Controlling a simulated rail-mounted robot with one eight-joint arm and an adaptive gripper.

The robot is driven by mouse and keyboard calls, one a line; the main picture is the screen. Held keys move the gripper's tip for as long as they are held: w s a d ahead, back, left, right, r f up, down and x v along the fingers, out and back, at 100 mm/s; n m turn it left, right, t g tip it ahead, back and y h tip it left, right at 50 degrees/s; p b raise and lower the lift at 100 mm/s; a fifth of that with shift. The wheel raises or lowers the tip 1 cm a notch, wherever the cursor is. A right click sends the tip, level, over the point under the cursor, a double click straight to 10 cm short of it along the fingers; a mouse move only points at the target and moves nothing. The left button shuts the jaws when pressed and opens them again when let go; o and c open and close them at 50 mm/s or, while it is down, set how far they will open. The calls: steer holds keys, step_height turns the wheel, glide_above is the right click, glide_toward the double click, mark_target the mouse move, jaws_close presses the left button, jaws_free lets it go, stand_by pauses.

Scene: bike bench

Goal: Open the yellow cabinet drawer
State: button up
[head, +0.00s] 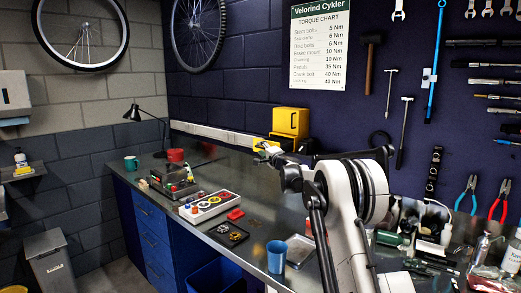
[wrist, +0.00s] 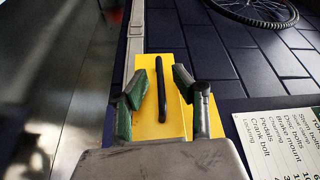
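The yellow cabinet (head: 286,122) stands at the back of the bench against the dark blue wall, with a dark handle on its visible face. In the wrist view a yellow face (wrist: 173,120) carries a long black bar handle (wrist: 159,85). My gripper (wrist: 160,88) is open, with one green-padded finger on each side of the handle and gaps between. In the head view my gripper (head: 268,147) is at the cabinet's lower left. A yellow patch shows at its end; I cannot tell whether this is a drawer front. How far the drawer is out is unclear.
A blue cup (head: 276,257) stands near the front edge. Tools and bottles crowd the right. A grey rail (head: 215,133) runs along the wall.

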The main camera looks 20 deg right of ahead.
steer(key=s+d, duration=0.1)
steer(key=s, duration=0.9)
steer(key=shift+s+d+f, duration=0.15)
steer(key=shift+s+f, duration=0.1)
steer(key=shift+f, duration=0.1)
steer(key=s+a+r+n+g+y, duration=0.1)
steer(key=s+a+r+n+g, duration=0.15)
steer(key=s+a, duration=0.5)
steer(key=s+a+r+n+g+y, duration=0.1)
steer(key=s+a+n, duration=0.4)
steer(key=s, duration=0.4)
steer(key=s+a+r+n+g+y, duration=0.1)
steer(key=s+a+r+n+g, duration=0.1)
steer(key=s+a, duration=0.6)
steer(key=s+f+n+g+h, duration=0.1)
steer(key=s+f, duration=0.4)
steer(key=s, duration=0.7)
steer(key=s+f+n+g+h, duration=0.2)
steer(key=s+f, duration=0.4)
steer(key=s, duration=0.6)
steer(key=s+f+n+g+h, duration=0.2)
steer(key=s+f, duration=0.3)
steer(key=s, duration=0.7)
steer(key=shift+s+d+f+g, duration=0.25)
steer(key=shift+d+f+g, duration=0.05)
steer(key=shift+g, duration=0.25)
